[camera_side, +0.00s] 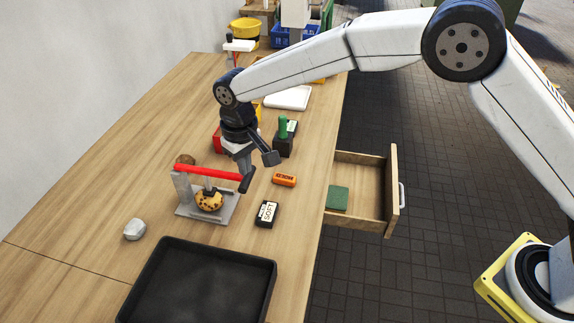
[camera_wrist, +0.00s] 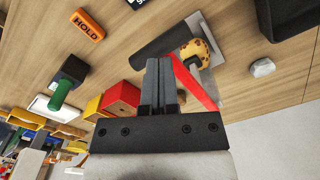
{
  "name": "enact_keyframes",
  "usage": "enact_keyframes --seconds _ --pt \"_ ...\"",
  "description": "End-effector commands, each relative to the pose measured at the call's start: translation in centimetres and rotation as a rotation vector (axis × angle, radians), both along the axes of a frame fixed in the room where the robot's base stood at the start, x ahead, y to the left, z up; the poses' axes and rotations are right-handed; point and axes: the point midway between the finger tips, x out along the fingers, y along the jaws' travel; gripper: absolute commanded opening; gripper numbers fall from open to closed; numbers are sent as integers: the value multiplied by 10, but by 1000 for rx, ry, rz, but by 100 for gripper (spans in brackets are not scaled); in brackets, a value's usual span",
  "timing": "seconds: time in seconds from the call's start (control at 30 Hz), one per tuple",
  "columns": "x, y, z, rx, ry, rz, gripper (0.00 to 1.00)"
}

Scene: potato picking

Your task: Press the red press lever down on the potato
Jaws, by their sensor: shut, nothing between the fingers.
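The red press lever (camera_side: 207,172) lies close to level across the press, with a dark handle (camera_side: 247,180) at its right end. The potato (camera_side: 209,200), yellow-brown with dark spots, sits on the grey press base (camera_side: 189,211) under the lever. A dark presser under the lever appears to touch the potato's top. My gripper (camera_side: 244,170) is shut and empty, just above the lever near its handle end. In the wrist view my fingers (camera_wrist: 158,70) are together beside the red lever (camera_wrist: 194,84), and the potato (camera_wrist: 195,50) shows beyond. Whether the fingertips touch the lever I cannot tell.
A black tray (camera_side: 200,284) lies at the front. A grey stone-like lump (camera_side: 134,229) sits left of the press. An orange HOLD block (camera_side: 285,179) and a black SOFT block (camera_side: 266,214) lie to the right. An open drawer (camera_side: 362,190) juts from the table's right edge.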

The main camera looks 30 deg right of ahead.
Motion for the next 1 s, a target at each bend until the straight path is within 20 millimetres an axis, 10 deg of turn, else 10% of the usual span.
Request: enact_keyframes --seconds 1.0 --pt "0 0 59 0 -1 0 0"
